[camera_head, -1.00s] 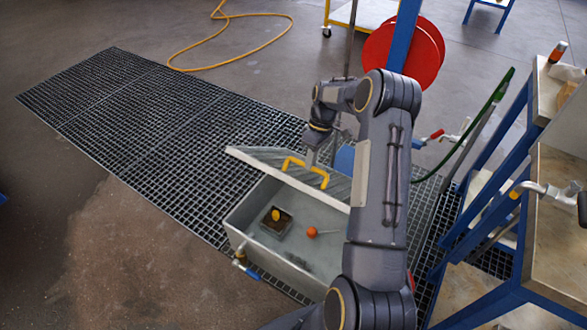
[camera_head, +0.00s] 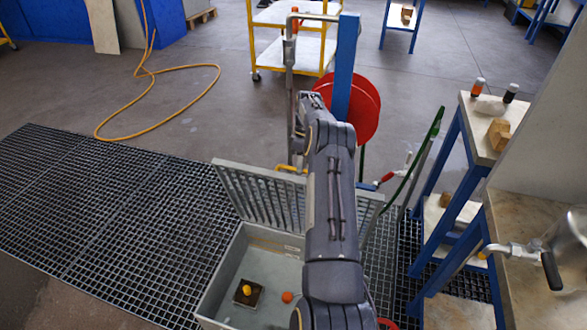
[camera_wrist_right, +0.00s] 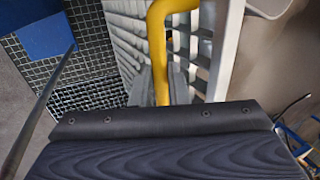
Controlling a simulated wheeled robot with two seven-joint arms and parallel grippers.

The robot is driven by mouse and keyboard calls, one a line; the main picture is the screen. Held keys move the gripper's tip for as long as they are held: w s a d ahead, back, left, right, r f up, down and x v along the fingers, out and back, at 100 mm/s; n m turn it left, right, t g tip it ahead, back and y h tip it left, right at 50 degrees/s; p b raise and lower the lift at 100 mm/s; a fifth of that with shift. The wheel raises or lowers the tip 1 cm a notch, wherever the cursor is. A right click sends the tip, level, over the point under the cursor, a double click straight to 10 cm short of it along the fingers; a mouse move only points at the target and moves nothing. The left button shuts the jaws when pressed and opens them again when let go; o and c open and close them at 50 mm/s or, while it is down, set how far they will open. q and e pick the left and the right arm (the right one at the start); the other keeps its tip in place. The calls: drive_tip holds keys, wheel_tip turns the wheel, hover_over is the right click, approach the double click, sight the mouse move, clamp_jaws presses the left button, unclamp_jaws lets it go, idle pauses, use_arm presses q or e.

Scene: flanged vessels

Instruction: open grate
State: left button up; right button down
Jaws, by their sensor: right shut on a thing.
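The grate (camera_head: 262,190) is a light grey slatted lid, swung up steeply at the back of a grey open-topped box (camera_head: 222,276). Its yellow handle (camera_head: 289,169) shows beside my right arm, which hides part of the grate and box. In the wrist view, the yellow handle (camera_wrist_right: 160,50) stands in front of the pale slats. My right gripper (camera_wrist_right: 162,84) is shut on it. In the head view, the gripper itself is mostly hidden behind the arm. My left gripper is not in view.
In the box lie a dark block with a yellow piece (camera_head: 247,291) and an orange ball (camera_head: 287,297). A blue post (camera_head: 345,65) with a red reel (camera_head: 366,108) stands behind. Blue-framed benches (camera_head: 450,165) stand at right. Floor grating (camera_head: 100,195) is clear at left.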

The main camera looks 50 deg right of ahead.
drive_tip(key=shift+s+d+f, duration=0.1)
drive_tip(key=shift+d+f, duration=0.4)
drive_tip(key=shift+d, duration=0.05)
drive_tip(key=c, duration=1.7)
unclamp_jaws()
drive_tip(key=shift+f, duration=0.1)
drive_tip(key=shift+c, duration=0.2)
drive_tip(key=o, duration=0.3)
drive_tip(key=shift+d, duration=0.15)
drive_tip(key=shift+o, duration=0.2)
drive_tip(key=p+v, duration=0.7)
drive_tip(key=v, duration=0.1)
